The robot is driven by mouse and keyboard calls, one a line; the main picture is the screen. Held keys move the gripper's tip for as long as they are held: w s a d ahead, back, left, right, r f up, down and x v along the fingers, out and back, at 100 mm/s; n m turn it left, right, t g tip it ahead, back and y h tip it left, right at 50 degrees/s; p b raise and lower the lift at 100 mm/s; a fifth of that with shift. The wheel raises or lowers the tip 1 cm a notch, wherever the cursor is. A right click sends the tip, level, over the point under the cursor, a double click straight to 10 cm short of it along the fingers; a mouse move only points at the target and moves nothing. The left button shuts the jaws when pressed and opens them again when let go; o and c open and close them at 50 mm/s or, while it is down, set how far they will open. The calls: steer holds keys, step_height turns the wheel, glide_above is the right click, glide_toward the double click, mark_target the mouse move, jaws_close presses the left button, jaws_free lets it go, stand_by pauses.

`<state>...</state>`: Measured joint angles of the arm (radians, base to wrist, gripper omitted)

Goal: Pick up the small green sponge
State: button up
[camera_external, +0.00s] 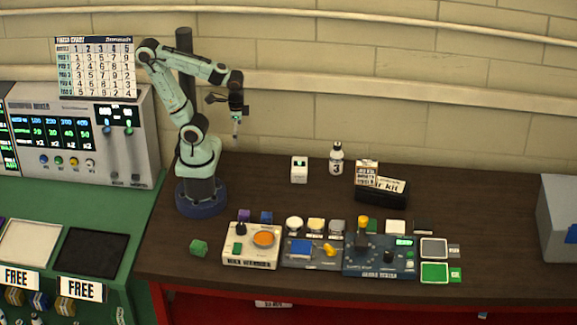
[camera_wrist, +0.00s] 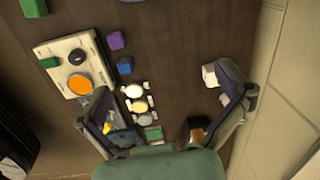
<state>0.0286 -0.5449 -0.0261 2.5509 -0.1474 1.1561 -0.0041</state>
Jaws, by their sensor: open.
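A small green block (camera_external: 198,247), which looks like the green sponge, lies on the dark table near its front left, left of the white control box. It also shows at the top left edge of the wrist view (camera_wrist: 33,8), partly cut off. My gripper (camera_external: 236,128) is raised above the back left of the table, well away from the block. In the wrist view my gripper (camera_wrist: 164,82) has its two fingers spread wide with nothing held between them.
A white box with an orange dial (camera_external: 263,239) stands right of the green block. A blue control panel (camera_external: 380,262) is farther right. A white bottle (camera_external: 336,160) and a black kit box (camera_external: 381,196) stand at the back.

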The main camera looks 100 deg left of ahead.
steer(key=shift+s+a, duration=0.1)
steer(key=shift+a, duration=0.1)
steer(key=c, duration=0.5)
